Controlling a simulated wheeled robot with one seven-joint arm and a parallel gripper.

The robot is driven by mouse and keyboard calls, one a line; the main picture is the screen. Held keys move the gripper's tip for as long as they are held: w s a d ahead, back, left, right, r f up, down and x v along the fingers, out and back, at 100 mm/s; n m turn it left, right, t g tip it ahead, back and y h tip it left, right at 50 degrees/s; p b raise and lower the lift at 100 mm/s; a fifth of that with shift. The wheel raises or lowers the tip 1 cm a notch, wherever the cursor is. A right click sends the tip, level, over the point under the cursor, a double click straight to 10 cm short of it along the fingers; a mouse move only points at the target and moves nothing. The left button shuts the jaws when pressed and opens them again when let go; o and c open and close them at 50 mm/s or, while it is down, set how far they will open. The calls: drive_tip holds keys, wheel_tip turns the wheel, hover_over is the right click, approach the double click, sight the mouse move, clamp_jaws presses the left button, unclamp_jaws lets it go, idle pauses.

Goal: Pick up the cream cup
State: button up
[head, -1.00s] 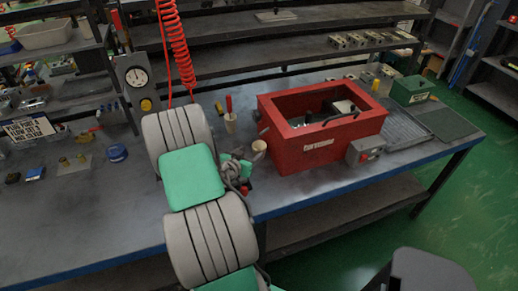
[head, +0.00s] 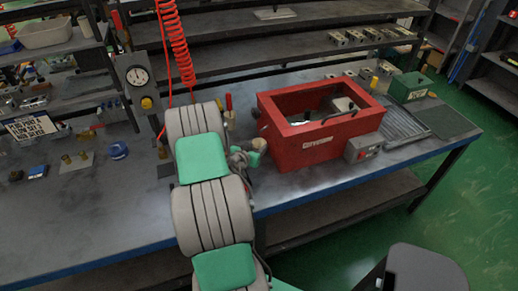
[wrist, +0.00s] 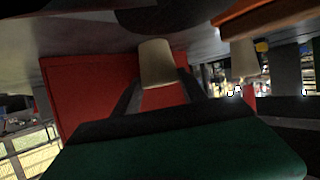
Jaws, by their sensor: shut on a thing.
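The cream cup (head: 258,144) is just left of the red box's near-left corner in the head view. In the wrist view the cream cup (wrist: 157,62) sits between the two dark fingers of my gripper (wrist: 158,88), which is shut on it. The wrist picture looks turned over, with the bench at the top. In the head view my gripper (head: 249,157) is small and partly hidden by my arm. I cannot tell whether the cup touches the bench.
A second cream container (wrist: 243,60) stands close by in the wrist view; red-handled tools (head: 229,108) show near it in the head view. The red box (head: 318,153) is right beside the cup. A grey switch box (head: 363,148) is attached in front.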

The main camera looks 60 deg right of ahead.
drive_tip(key=shift+r, duration=0.1)
drive_tip(key=c, duration=0.6)
